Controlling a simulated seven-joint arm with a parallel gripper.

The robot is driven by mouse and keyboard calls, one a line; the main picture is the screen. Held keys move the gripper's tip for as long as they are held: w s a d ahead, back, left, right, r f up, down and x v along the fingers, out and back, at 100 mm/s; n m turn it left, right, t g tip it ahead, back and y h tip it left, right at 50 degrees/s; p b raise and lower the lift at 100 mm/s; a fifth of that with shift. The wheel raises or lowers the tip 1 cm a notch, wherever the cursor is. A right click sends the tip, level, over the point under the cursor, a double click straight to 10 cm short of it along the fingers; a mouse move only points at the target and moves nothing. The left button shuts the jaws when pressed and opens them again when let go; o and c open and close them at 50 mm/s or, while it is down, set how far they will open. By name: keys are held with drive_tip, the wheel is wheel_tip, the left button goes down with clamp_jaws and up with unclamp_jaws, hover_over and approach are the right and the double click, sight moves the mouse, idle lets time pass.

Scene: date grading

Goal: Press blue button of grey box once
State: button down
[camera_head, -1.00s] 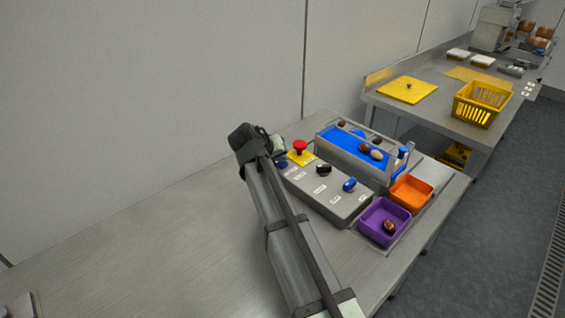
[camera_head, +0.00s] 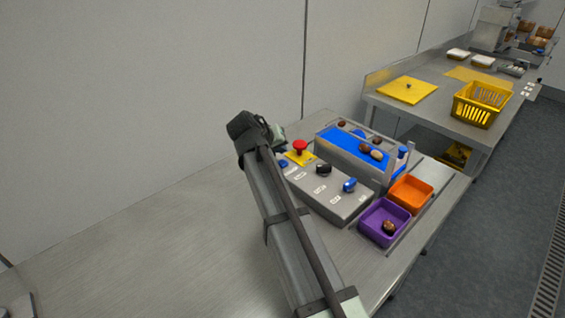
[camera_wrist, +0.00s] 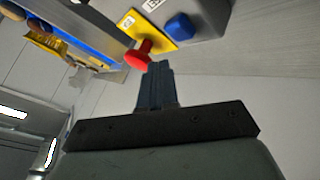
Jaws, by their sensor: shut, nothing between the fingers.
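The grey box (camera_head: 325,196) is a control box on the steel table. Its blue button (camera_head: 283,163) is at the far left end, beside a red mushroom button (camera_head: 300,147) on a yellow plate. A blue knob (camera_head: 349,185) and a black knob (camera_head: 323,170) sit further along the box. In the wrist view the blue button (camera_wrist: 180,27) is clear of my gripper (camera_wrist: 160,68), up and to the right of the fingertips. The red button (camera_wrist: 138,55) appears close to the fingertips. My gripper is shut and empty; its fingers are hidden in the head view.
Behind the box is a blue conveyor (camera_head: 352,148) with several dates. An orange bin (camera_head: 411,193) and a purple bin (camera_head: 369,222) holding a date stand to the right. The table's left side (camera_head: 150,240) is bare. The wall runs behind.

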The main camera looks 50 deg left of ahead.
sight(280, 163)
drive_tip(key=shift+r, duration=1.6)
